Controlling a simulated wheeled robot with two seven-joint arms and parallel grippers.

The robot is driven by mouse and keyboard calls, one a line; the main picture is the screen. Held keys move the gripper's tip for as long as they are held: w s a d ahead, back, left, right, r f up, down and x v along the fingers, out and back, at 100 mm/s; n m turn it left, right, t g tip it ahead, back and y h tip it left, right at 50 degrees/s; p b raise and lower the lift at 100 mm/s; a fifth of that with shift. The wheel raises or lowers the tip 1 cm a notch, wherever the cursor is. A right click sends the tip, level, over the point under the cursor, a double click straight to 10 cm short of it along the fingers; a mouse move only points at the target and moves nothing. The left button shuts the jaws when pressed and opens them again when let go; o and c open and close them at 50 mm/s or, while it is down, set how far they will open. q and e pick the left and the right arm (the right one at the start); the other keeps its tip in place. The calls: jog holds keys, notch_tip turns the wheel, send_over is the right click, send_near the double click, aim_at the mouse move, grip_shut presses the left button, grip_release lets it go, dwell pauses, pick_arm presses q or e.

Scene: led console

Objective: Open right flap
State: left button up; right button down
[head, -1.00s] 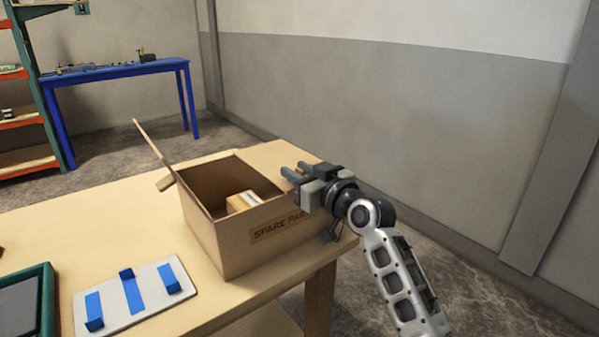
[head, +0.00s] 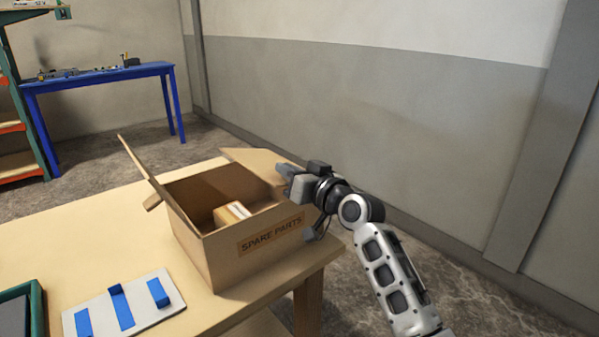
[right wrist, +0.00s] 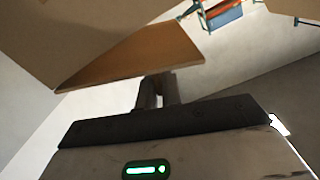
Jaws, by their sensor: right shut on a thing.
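The open cardboard box (head: 200,250) marked SPARE PARTS stands near the table's right corner. Its right flap (head: 252,160) sticks out at the back right rim, partly hidden by my right gripper (head: 284,178). That gripper is shut on the flap's edge. In the right wrist view the brown flap (right wrist: 135,57) reaches down to my finger tips (right wrist: 158,85). The left flap (head: 142,165) stands up and leans outward. A small tan carton (head: 225,214) lies inside the box. My left gripper is out of the picture.
The wooden table (head: 100,240) carries a white plate with blue blocks (head: 122,305) and a dark green-edged tray (head: 35,310) at left front. A grey wall (head: 430,130) rises beyond the table's right side. A blue bench (head: 100,78) stands far behind.

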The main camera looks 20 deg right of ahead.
jog(key=d+r+m+p, duration=0.1)
jog(key=m, duration=0.1)
jog(key=w+d+r+m+p, duration=0.1)
jog(key=r, duration=0.1)
jog(key=shift+m+p, duration=0.3)
jog(key=shift+m, duration=0.1)
jog(key=d+m, duration=0.1)
jog(key=w+d+r+m+p, duration=0.1)
jog(key=m, duration=0.1)
jog(key=d+r+m, duration=0.1)
jog(key=shift+w+d+m, duration=0.25)
jog(key=shift+d+m, duration=0.05)
jog(key=w+d+f+m, duration=0.1)
jog(key=w+d+m, duration=0.2)
jog(key=d+m, duration=0.5)
jog(key=shift+w+f+m, duration=0.2)
jog(key=shift+w+m, duration=0.05)
jog(key=shift+m, duration=0.55)
jog(key=c, duration=1.6)
grip_release()
jog(key=shift+o, duration=0.2)
